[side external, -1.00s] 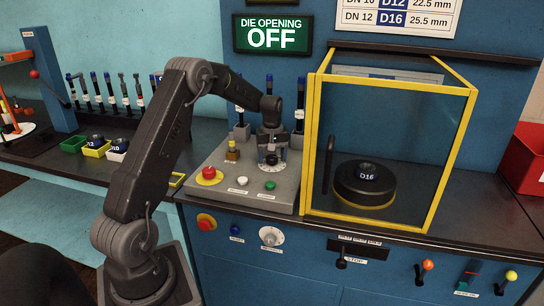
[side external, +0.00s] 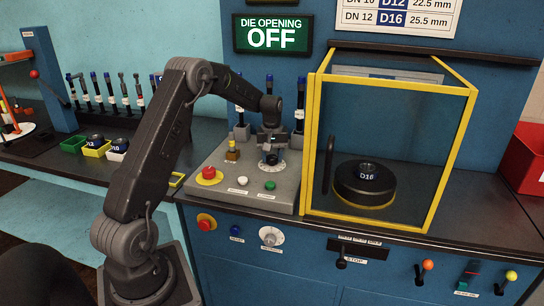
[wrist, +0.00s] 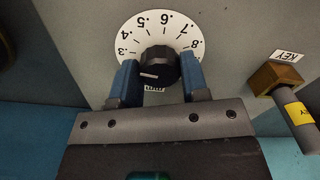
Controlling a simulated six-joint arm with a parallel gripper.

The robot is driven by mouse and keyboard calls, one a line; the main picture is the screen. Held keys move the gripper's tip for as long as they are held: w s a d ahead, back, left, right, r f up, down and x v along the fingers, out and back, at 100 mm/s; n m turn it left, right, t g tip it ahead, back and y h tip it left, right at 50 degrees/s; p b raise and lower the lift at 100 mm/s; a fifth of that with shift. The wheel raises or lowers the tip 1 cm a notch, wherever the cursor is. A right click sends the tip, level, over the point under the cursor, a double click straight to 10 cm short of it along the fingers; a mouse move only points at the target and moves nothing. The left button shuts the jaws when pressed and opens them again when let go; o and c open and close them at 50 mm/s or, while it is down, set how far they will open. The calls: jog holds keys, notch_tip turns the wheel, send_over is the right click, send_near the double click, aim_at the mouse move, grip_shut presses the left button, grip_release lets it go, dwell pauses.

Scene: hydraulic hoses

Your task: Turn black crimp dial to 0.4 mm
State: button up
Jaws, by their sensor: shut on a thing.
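The black crimp dial (wrist: 158,66) sits on a round white scale plate (wrist: 163,25) in the wrist view. The readable marks run from .3 at the left, through .5 and .6 at the top, to .8 at the right. A short white line shows on the dial's near face; the exact reading is unclear. My gripper (wrist: 159,75) is shut on the dial, one blue finger on each side. In the side view, my gripper (side external: 269,157) points down over the console, and its fingers mostly hide the dial. The white scale plate (side external: 271,167) shows around them.
A key switch (wrist: 290,88) labelled KEY stands right of the dial in the wrist view. On the console, a red button (side external: 209,173) and white and green buttons (side external: 270,185) are close by. A yellow-framed guard (side external: 309,150) stands to the right. The sign (side external: 272,35) reads DIE OPENING OFF.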

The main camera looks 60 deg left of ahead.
aim_at(272, 156)
jog(key=shift+m, duration=2.2)
jog(key=o, duration=0.9)
notch_tip(272, 156, up, 14)
jog(key=shift+f, duration=0.1)
